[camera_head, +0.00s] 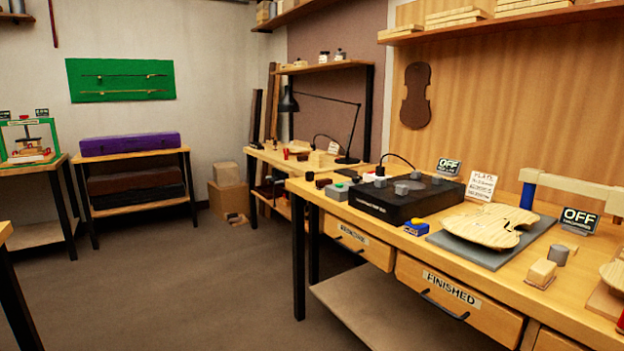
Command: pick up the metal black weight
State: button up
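Several small grey and dark pieces that look like metal weights are on the right workbench (450,290). A grey one (402,188) and another (380,181) sit on top of a flat black box (395,208). A dark grey cylinder (558,254) stands at the right, by the edge of a grey mat (470,257). Small dark pieces (322,183) lie at the bench's left end. I cannot tell which of these is the black weight. My gripper is not in view.
A violin plate (490,226) lies on the mat. A blue-and-yellow block (416,227) and a wooden block (541,272) are near the bench's front edge. Drawers (448,288) front the bench. A second bench with a lamp (288,103) stands behind. Floor at left centre is clear.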

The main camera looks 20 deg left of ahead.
aim_at(310, 174)
jog(key=i+j+u, duration=0.25)
jog(key=u, duration=0.2)
jog(key=i+j+u, duration=0.2)
jog(key=u, duration=0.25)
jog(key=i+l, duration=0.05)
jog(key=i, duration=0.05)
